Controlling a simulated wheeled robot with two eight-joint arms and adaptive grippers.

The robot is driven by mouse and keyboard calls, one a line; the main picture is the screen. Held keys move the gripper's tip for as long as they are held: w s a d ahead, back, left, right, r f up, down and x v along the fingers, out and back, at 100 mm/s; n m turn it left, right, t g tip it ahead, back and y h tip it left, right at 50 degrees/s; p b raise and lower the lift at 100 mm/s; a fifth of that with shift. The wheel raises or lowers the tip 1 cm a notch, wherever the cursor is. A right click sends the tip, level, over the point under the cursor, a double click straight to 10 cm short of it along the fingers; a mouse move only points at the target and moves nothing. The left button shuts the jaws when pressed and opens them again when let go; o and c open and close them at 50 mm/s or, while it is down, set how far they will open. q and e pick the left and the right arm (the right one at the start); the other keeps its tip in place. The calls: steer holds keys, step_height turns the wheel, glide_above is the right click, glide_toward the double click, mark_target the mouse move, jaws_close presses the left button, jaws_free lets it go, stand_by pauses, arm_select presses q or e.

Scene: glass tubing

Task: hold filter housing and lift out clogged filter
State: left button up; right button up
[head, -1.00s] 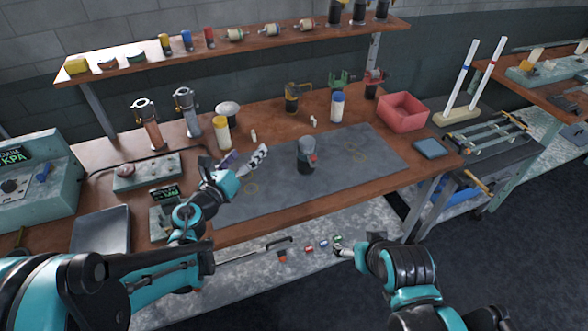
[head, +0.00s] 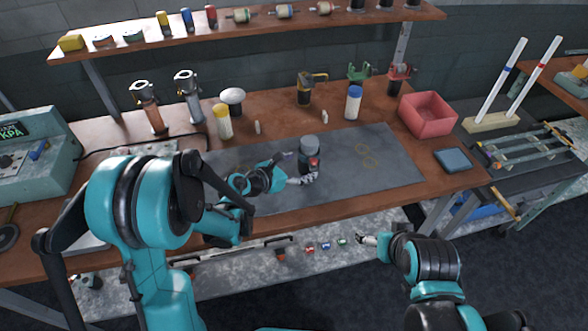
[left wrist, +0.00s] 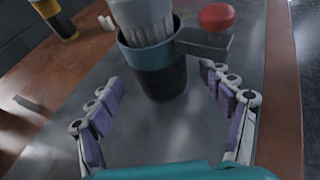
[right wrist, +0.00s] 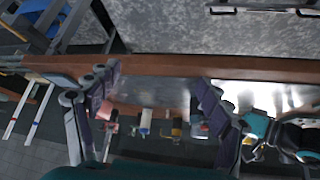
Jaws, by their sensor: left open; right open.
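The filter housing (head: 309,160) is a dark cup with a blue-grey upper band, upright on the grey mat. The pale ribbed filter (head: 309,144) sticks up out of its top. In the left wrist view, the housing (left wrist: 157,75) and ribbed filter (left wrist: 148,22) stand just beyond my left fingertips. A red knob (left wrist: 216,17) on a bracket is at the housing's side. My left gripper (head: 301,181) is open and empty, low at the housing's near side, its fingers spread to either side. My right gripper (head: 367,240) is open and empty, in front of the table edge, away from the housing.
A blue-capped bottle (head: 353,104), a yellow-capped bottle (head: 222,122) and a white round-topped item (head: 233,100) stand behind the mat (head: 385,178). A red bin (head: 428,116) and a blue pad (head: 453,159) are at the right.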

mark_target(302, 165)
arm_select(q)
steer(key=shift+b+x, duration=0.4)
steer(key=shift+x, duration=1.45)
